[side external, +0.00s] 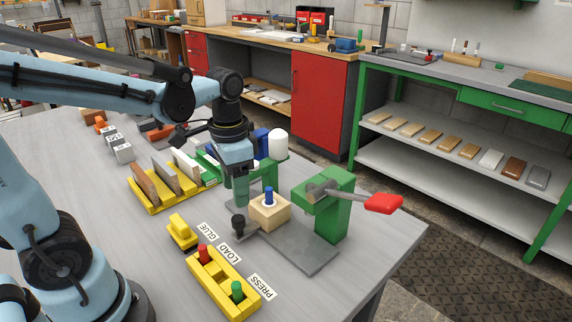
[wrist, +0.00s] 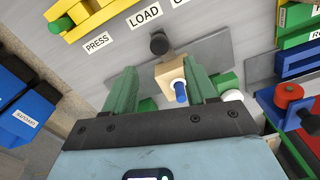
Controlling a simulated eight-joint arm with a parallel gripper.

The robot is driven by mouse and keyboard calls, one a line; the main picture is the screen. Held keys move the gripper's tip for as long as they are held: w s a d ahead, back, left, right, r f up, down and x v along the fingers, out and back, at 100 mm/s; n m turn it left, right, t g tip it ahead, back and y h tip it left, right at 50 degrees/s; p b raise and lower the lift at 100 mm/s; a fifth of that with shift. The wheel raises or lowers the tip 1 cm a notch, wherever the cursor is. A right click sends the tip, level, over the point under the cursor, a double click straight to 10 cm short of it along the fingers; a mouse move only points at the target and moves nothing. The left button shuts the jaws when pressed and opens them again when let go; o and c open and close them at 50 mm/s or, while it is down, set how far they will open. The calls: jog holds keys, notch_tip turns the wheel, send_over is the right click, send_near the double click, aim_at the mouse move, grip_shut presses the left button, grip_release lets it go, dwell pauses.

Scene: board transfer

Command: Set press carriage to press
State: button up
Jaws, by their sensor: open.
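The press carriage is a tan block (side external: 268,213) with a blue peg (side external: 269,195) in its top and a black knob (side external: 238,222) in front of it, on a grey track plate (side external: 305,258). The knob (wrist: 159,44) stands nearest the LOAD label (wrist: 144,16) in the wrist view. The green press (side external: 330,207), with a red-handled lever (side external: 383,203), stands to the block's right. My gripper (side external: 241,200) is open and empty, above the knob and beside the block. In the wrist view, its green fingers (wrist: 162,75) appear on either side of the block (wrist: 172,72).
GLUE (side external: 210,232), LOAD (side external: 229,252) and PRESS (side external: 261,287) labels lie along the track. A yellow holder (side external: 222,288) with red and green pegs stands in front. A yellow rack (side external: 155,205) with upright boards is left. Green fixtures with blue and white parts stand behind my gripper.

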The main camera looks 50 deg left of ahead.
aim_at(239, 217)
jog(key=shift+f, duration=3.6)
grip_shut()
